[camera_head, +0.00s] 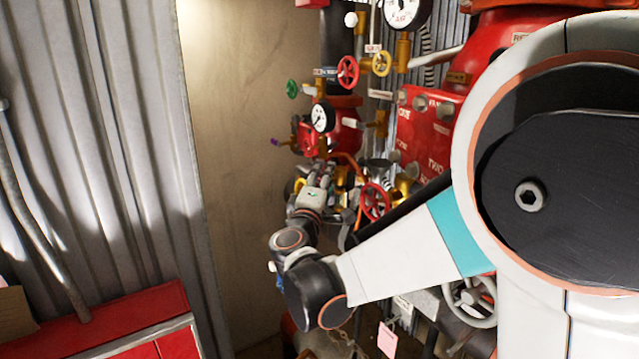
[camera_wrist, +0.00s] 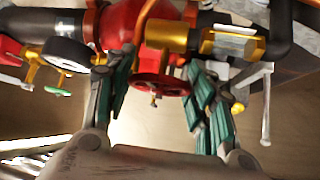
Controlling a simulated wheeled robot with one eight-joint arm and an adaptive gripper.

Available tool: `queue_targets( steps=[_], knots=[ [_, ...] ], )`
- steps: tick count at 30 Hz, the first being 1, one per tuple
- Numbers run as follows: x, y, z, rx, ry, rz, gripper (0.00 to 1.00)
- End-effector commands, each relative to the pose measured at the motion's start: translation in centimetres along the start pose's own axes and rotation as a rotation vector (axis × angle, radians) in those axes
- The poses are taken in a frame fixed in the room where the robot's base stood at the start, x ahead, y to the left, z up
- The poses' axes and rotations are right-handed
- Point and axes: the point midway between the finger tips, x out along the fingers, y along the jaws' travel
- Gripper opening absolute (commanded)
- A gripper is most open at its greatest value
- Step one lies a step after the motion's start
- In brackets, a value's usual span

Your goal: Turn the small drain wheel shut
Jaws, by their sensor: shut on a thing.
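In the wrist view, a small red handwheel (camera_wrist: 145,90) sits below a brass valve body (camera_wrist: 168,35), seen nearly edge-on. My gripper (camera_wrist: 160,72) has its two green-padded fingers on either side of this wheel and is shut on it. The left finger is by the wheel's left rim and the right finger by its right rim. In the head view my gripper (camera_head: 316,190) reaches in among the pipework at the back. The held wheel cannot be made out there.
Another red wheel (camera_head: 373,201) stands right of my gripper. Above are a pressure gauge (camera_head: 322,117), a red wheel (camera_head: 347,71) and a yellow wheel (camera_head: 382,63). A grey handwheel (camera_head: 470,300) is lower right. A white lever (camera_wrist: 266,105) hangs right of my fingers.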

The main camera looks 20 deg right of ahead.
Motion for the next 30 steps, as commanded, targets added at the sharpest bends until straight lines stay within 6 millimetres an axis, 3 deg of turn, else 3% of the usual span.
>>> queue_targets(
  steps=[1, 3, 4, 20, 28, 30],
  knots=[
    [-0.08, -0.12, 0.07, 0.003, -0.001, -0.002, 0.54],
    [-0.08, -0.11, 0.07, 0.003, 0.0, -0.002, 0.7],
    [-0.07, -0.1, 0.06, 0.003, 0.0, -0.002, 0.71],
    [-0.01, 0.06, 0.01, -0.007, -0.001, -0.008, 0.71],
    [0.04, 0.59, -0.06, -0.096, 0.0, -0.099, 0.71],
    [-0.28, -0.1, 0.09, -0.095, 0.0, -0.096, 0.71]
  ],
)
